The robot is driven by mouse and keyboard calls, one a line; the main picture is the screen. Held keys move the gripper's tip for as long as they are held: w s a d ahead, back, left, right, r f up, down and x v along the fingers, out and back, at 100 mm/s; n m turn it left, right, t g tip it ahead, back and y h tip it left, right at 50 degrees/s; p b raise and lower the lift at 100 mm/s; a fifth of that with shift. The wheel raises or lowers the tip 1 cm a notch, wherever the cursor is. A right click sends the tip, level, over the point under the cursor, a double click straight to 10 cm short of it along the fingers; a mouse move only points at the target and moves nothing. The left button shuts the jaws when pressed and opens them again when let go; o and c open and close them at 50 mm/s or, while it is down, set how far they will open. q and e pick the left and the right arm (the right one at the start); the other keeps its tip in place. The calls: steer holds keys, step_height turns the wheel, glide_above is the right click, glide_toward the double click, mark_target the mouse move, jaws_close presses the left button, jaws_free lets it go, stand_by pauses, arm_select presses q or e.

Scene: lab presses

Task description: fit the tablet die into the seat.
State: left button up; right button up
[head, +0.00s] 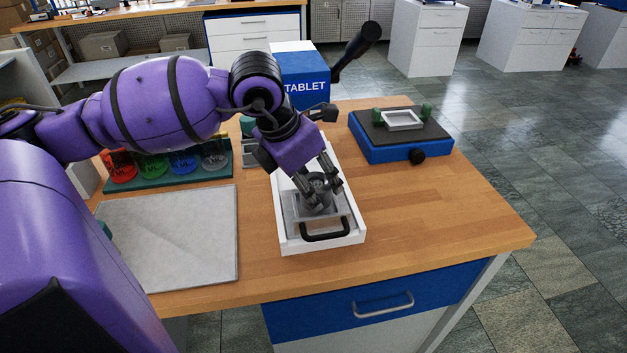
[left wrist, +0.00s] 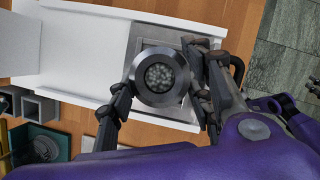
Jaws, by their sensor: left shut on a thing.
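The tablet die (head: 319,181) is a grey metal ring-like cylinder. In the left wrist view the die (left wrist: 160,78) shows its round top, with pale granules inside. My left gripper (head: 326,194) is shut on it from two sides, pointing down. The die is over the grey seat plate (head: 298,210) at the near end of the white press tray (head: 290,238). The seat plate also shows in the left wrist view (left wrist: 152,36). Die and fingers hide the seat's middle, so I cannot tell whether the die touches it.
The blue TABLET press (head: 305,88) with its black lever (head: 357,50) stands behind the tray. A blue device (head: 400,150) is at the right. Coloured beakers in a green rack (head: 150,186) and a grey mat (head: 170,240) are left. The bench's right front is clear.

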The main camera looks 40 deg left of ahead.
arm_select(q)
steer(key=shift+f+b, duration=0.65)
steer(key=shift+f, duration=0.4)
arm_select(e)
steer(key=shift+s+f, duration=0.4)
steer(key=shift+f, duration=0.4)
arm_select(q)
steer(key=o, duration=1.6)
steer(key=shift+o, duration=0.2)
arm_select(e)
steer(key=shift+w, duration=0.1)
arm_select(q)
steer(key=v, duration=1.2)
